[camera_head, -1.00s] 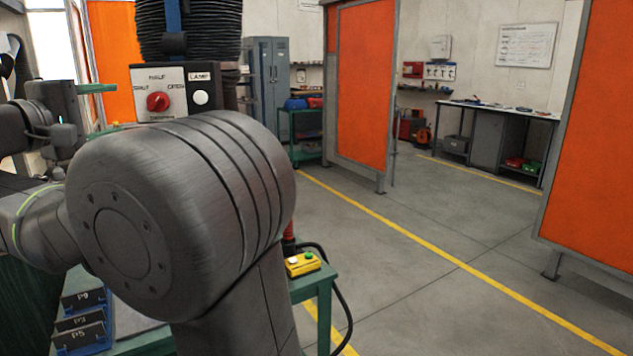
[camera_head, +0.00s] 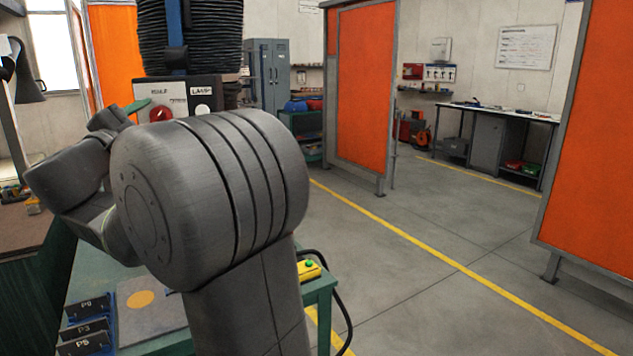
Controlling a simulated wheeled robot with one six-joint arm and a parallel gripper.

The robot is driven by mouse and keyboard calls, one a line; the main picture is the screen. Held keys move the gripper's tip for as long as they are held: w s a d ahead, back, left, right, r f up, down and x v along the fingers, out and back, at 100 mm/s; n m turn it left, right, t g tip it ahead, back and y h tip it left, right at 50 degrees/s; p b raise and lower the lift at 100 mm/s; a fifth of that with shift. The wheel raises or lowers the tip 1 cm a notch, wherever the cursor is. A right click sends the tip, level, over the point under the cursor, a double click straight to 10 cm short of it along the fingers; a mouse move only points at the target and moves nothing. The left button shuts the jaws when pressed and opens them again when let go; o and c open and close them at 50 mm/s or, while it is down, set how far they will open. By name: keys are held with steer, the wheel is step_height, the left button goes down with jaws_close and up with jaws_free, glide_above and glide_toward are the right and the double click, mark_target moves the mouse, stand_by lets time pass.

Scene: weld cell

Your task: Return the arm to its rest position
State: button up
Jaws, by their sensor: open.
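My arm fills the left and centre of the head view, with its large grey joint housing in front. A forearm link and wrist parts show to the left of it, folded close to the housing. My gripper is not visible; the arm hides that area. Behind the arm stands a control box with a red knob (camera_head: 160,114) and a lamp label (camera_head: 202,90), below a black ribbed hose (camera_head: 190,38).
A green bench (camera_head: 318,286) below holds labelled blue holders (camera_head: 88,328), a plate with a yellow disc (camera_head: 140,299) and a yellow button box (camera_head: 309,270). Orange screens (camera_head: 362,85) stand behind and at right (camera_head: 597,130). The floor (camera_head: 425,290) at right is clear.

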steer(key=n+y+p, duration=0.1)
steer(key=n, duration=0.1)
steer(key=n+t+y+p, duration=0.1)
steer(key=n+p, duration=0.3)
steer(key=n, duration=0.1)
steer(key=shift+d+r+t+y, duration=0.1)
steer(key=shift+d+t+y, duration=0.15)
steer(key=shift+t+y, duration=0.15)
steer(key=n+y+p, duration=0.1)
steer(key=n+p, duration=0.1)
steer(key=n+y+p, duration=0.1)
steer(key=n+p, duration=0.2)
steer(key=shift+d+t+y, duration=0.15)
steer(key=shift+t+y, duration=0.15)
steer(key=shift+d+f+n+y+p, duration=0.1)
steer(key=shift+f+n+y+p, duration=0.15)
steer(key=shift+n+y+p, duration=0.7)
steer(key=shift+n, duration=0.55)
